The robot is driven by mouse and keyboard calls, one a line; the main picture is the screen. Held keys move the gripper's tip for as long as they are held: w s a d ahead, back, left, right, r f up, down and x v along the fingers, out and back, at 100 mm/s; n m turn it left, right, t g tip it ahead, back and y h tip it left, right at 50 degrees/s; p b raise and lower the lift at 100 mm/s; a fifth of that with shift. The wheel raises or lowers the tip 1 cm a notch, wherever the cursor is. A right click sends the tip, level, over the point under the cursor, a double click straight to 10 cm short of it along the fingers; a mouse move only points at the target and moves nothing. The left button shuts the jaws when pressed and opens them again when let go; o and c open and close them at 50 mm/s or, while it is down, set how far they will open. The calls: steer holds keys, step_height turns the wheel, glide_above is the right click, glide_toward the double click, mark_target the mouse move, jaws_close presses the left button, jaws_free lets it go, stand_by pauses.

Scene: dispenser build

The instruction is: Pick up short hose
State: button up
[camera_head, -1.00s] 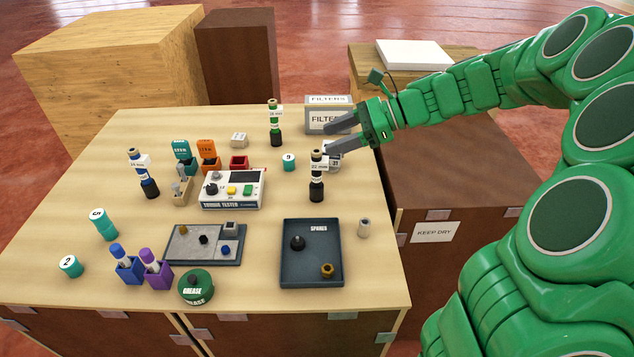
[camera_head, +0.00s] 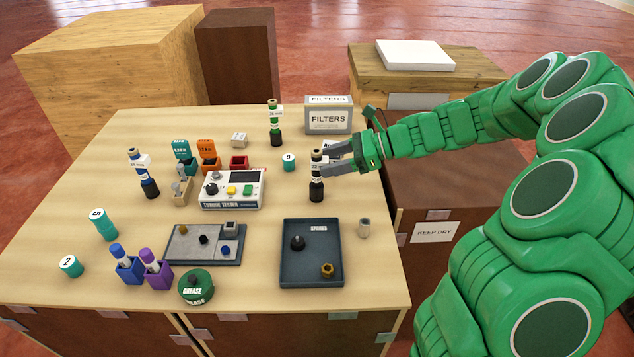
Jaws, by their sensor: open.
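My gripper (camera_head: 327,159) is open above the right side of the table, its two grey fingers pointing left. The fingertips are at the upper part of a dark bottle-shaped piece with a white label (camera_head: 316,190); I cannot tell whether they touch it. No piece is clearly marked as the short hose. A pale piece behind my fingers is mostly hidden.
A grey FILTERS box (camera_head: 329,119) stands behind my gripper. A dark SPARES tray (camera_head: 312,277) lies in front, with a torque tester (camera_head: 231,203) to the left. A green-banded bottle-shaped piece (camera_head: 275,125) stands at the back. The wooden table (camera_head: 235,285) has bare patches between.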

mark_target(319, 176)
steer(key=shift+x, duration=2.9)
steer(key=shift+r, duration=0.1)
jaws_close()
